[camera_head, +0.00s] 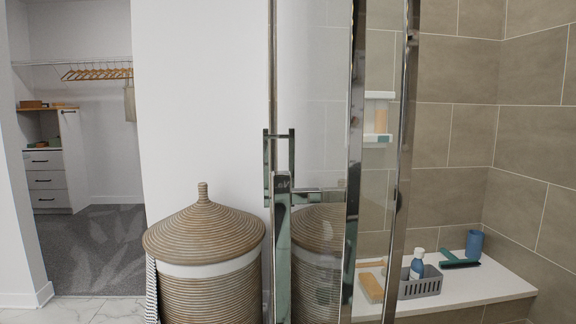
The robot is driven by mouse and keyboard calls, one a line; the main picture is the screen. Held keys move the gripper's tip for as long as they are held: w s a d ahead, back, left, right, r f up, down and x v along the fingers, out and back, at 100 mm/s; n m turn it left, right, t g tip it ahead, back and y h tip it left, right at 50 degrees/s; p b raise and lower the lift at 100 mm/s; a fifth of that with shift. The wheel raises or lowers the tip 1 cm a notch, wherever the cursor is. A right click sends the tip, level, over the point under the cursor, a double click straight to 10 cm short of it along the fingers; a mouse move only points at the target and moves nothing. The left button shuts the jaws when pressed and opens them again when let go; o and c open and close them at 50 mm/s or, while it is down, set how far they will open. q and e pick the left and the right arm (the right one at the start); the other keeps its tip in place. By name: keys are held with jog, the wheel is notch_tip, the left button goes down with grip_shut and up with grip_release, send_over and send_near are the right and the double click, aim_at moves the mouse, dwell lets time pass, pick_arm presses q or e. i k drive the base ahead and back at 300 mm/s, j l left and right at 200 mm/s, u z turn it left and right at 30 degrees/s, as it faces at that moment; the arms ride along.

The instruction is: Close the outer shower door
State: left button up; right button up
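The outer shower door (318,110) is a clear glass panel with chrome edges, standing upright in the middle of the head view. A square chrome handle (291,152) shows at its left side, with a chrome bar below it. A second tall chrome upright (403,150) stands just to the right of the panel. Tiled shower space shows between the uprights and to their right. I cannot tell how wide the door stands open. Neither of my grippers is in view.
A white shower bench (465,282) at the right holds a grey caddy (422,285), a blue cup (474,243) and a brush. A doorway to a carpeted closet (95,245) is at the far left.

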aim_at(298, 298)
jog(key=k+j+z, duration=0.1)
jog(key=j+z, duration=0.15)
jog(key=j, duration=1.2)
jog(key=j+z, duration=0.1)
jog(key=j, duration=0.45)
jog(key=i+j+z, duration=0.15)
jog(key=j, duration=0.45)
jog(key=i+j+z, duration=0.15)
jog(key=j, duration=0.4)
jog(key=j+z, duration=0.1)
jog(key=j, duration=0.4)
jog(key=i+j+z, duration=0.15)
jog(key=i+j, duration=0.1)
jog(key=i, duration=0.05)
